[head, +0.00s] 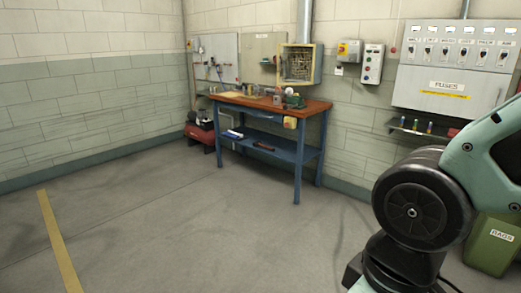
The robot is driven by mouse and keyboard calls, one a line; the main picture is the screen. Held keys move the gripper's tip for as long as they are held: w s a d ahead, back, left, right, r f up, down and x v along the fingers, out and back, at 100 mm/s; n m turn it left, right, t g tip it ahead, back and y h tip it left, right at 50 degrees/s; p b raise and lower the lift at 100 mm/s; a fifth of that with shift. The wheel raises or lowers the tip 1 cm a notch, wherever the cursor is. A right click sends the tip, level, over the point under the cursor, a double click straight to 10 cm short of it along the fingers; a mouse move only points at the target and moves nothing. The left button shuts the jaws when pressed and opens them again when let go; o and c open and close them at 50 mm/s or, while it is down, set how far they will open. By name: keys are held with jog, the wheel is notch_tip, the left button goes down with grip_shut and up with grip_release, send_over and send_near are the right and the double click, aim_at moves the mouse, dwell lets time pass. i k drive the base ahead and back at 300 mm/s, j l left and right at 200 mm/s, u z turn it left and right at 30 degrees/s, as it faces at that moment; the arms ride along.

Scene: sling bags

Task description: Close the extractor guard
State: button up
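A grey box with a yellow-edged front (297,64) is fixed to the back wall just above the workbench. It may be the extractor with its guard, but it is too small to tell for sure, and I cannot tell whether its front is open or shut. My arm fills the lower right of the head view. My gripper is outside the picture, so its distance from the box does not show.
A blue-legged workbench (310,107) with tools and a small vise stands below the box. A fuse panel (447,85) and control boxes (371,64) hang to the right. A green rags bin (492,247) is at the lower right. The floor in front is clear.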

aim_at(297, 65)
jog(key=i+z, duration=0.15)
jog(key=i, duration=1.05)
jog(key=i+z, duration=0.15)
jog(key=i, duration=1)
jog(key=i+l+u, duration=0.15)
jog(key=i, duration=0.35)
jog(key=i+l+u, duration=0.2)
jog(key=i, duration=0.3)
jog(key=l, duration=0.1)
